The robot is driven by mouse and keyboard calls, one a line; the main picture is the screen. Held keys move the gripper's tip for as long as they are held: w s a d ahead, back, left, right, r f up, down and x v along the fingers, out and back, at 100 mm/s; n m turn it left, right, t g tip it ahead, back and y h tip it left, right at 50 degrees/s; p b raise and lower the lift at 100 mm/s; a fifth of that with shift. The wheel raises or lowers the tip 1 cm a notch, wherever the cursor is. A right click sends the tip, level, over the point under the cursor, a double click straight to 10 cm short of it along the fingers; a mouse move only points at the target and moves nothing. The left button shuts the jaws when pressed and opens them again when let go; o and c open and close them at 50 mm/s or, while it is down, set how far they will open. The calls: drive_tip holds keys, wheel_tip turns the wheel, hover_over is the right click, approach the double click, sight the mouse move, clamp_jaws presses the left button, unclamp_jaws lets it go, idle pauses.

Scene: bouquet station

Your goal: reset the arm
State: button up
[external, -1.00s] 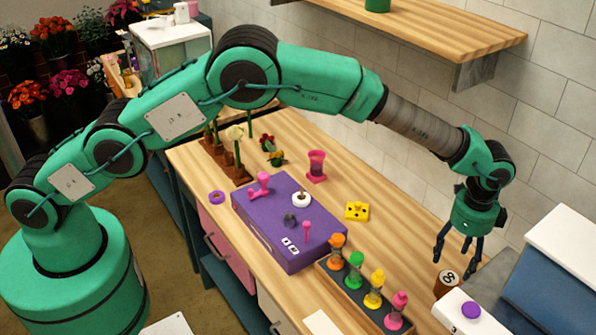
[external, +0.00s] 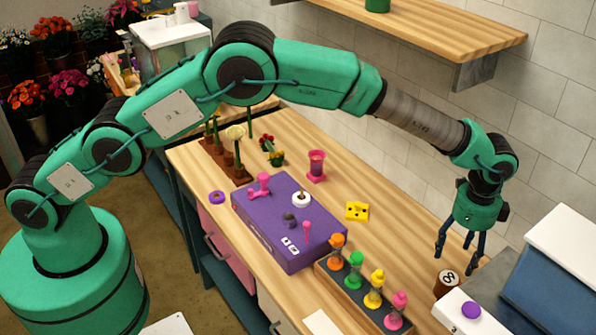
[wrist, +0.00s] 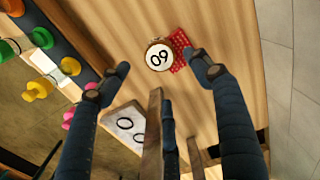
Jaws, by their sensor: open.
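My gripper (external: 457,250) is at the right of the external view, pointing down over the right end of the wooden counter. It is open with nothing between its fingers. Below it stands a brown round piece (external: 447,283) with a white top and a dark number. In the wrist view this numbered top (wrist: 158,57) lies beyond the spread fingertips, apart from them. A red patterned cloth (wrist: 180,48) shows beside it.
A rack (external: 352,290) with orange, green, yellow and pink bottles stands left of my gripper. A purple case (external: 270,235) carries small items. A white box with a purple button (external: 471,310) and a blue bin (external: 550,285) are close on the right. A wooden shelf (external: 440,30) hangs above.

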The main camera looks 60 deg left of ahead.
drive_tip(key=s+a+r+m+h+p, duration=0.15)
drive_tip(key=s+r, duration=0.25)
drive_tip(key=r, duration=0.4)
drive_tip(key=s+a+r+h+p, duration=0.1)
drive_tip(key=s+a+r, duration=0.1)
drive_tip(key=s+r, duration=0.45)
drive_tip(key=s+a+r+n+t+b, duration=0.1)
drive_tip(key=s+a+r+n+b, duration=0.1)
drive_tip(key=a+r, duration=0.45)
drive_tip(key=s+a+r+n+b, duration=0.2)
drive_tip(key=a+r, duration=0.1)
drive_tip(key=a, duration=0.6)
drive_tip(key=s+a+r+n+t+b, duration=0.15)
drive_tip(key=a+r, duration=0.25)
drive_tip(key=a, duration=0.4)
drive_tip(key=s+a+n+t+y+b, duration=0.2)
drive_tip(key=s+a+n+b, duration=0.5)
drive_tip(key=s+a, duration=1.45)
drive_tip(key=s+a+f+n, duration=0.2)
drive_tip(key=s+f, duration=0.1)
drive_tip(key=s, duration=0.2)
drive_tip(key=s+a+f+n+t+b, duration=0.1)
drive_tip(key=s+a+f+n, duration=0.1)
drive_tip(key=s+a+f, duration=0.1)
drive_tip(key=s+f, duration=0.1)
drive_tip(key=s, duration=0.1)
drive_tip(key=shift+s+a+n, duration=0.25)
drive_tip(key=shift+s+n, duration=0.05)
drive_tip(key=shift+s, duration=0.05)
